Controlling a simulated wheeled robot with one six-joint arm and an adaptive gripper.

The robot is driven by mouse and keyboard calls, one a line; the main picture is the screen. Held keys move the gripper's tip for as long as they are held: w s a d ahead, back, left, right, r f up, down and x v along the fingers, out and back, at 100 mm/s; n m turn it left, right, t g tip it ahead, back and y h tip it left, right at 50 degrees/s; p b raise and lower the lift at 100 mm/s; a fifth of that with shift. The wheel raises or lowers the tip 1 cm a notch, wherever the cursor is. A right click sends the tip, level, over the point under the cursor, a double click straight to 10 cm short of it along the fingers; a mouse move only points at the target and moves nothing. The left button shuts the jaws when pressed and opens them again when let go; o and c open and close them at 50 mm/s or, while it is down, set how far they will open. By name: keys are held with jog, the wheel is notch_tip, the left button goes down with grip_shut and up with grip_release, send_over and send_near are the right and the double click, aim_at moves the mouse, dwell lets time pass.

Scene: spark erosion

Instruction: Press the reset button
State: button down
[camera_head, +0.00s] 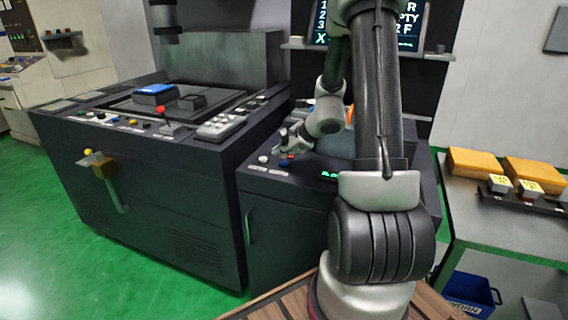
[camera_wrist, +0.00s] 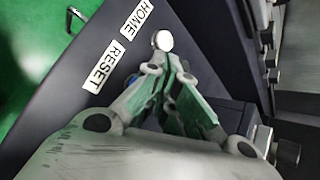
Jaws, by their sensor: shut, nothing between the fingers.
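My gripper (camera_wrist: 168,70) is shut and empty, its fingers pointing down over the dark control panel. In the wrist view a RESET label (camera_wrist: 103,67) lies left of the fingers. A blue button (camera_wrist: 130,80) beside that label is mostly hidden behind the left finger. A white button (camera_wrist: 162,40) sits by the HOME label (camera_wrist: 137,19), just beyond the fingertips. In the head view my gripper (camera_head: 286,146) is low over the panel's left front corner, near the white button (camera_head: 263,159). I cannot tell whether the fingers touch the panel.
A large dark machine (camera_head: 150,180) stands left of the panel, with a blue block (camera_head: 154,94) and a red button (camera_head: 160,111) on top. A grey table (camera_head: 500,220) with orange boxes (camera_head: 477,164) stands at the right. A screen hangs behind my arm.

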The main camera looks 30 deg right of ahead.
aim_at(282, 163)
jog(key=shift+f, duration=0.15)
jog(key=shift+f, duration=0.25)
jog(key=shift+f, duration=0.5)
dwell(0.7)
dwell(0.3)
jog(key=shift+r, duration=0.9)
jog(key=shift+r, duration=2.55)
